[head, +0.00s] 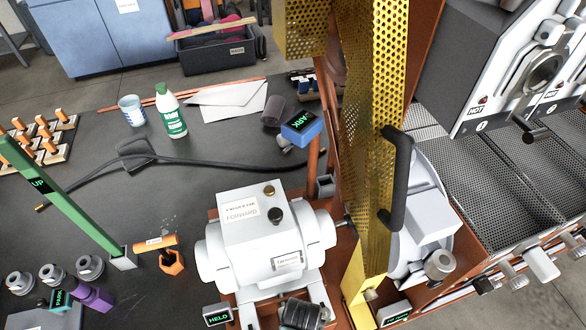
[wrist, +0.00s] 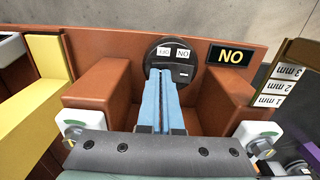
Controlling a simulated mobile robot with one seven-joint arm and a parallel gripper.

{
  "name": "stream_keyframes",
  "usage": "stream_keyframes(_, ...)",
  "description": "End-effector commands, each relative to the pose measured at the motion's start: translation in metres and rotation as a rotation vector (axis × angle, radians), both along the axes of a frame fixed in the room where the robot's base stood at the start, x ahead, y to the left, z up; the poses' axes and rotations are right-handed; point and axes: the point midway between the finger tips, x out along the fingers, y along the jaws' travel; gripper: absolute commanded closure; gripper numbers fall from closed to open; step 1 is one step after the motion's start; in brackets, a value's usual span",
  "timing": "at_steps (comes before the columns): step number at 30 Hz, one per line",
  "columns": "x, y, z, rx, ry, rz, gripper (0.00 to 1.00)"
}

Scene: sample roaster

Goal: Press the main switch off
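A round black switch plate (wrist: 190,58) with small white labels shows at the top middle of the wrist view, set at the back of a brown recess. A dark piece with a small light mark sits on its right half. My gripper (wrist: 161,72) has two blue fingers side by side with only a thin line between them, and nothing shows between them. Their tips overlap the lower left of the plate in the picture; I cannot tell if they touch it. They hide part of it. A small display (wrist: 231,56) right of the plate reads as "NO" in this view. I cannot make out my gripper or the switch in the head view.
Brown blocks (wrist: 100,82) flank the recess. A yellow panel (wrist: 50,70) stands left and a box with mm labels (wrist: 285,80) right. The head view shows a white motor (head: 262,235), a yellow perforated guard (head: 370,150) with a black handle (head: 397,180), and a green lever (head: 60,195).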

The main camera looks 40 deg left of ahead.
Motion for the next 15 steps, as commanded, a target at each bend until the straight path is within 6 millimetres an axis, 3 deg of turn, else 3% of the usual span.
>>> stream_keyframes(8, -0.001, 0.0, -0.002, 0.0, 0.002, 0.001, 1.0)
stream_keyframes(15, -0.001, 0.0, 0.015, 0.0, 0.002, 0.001, 1.0)
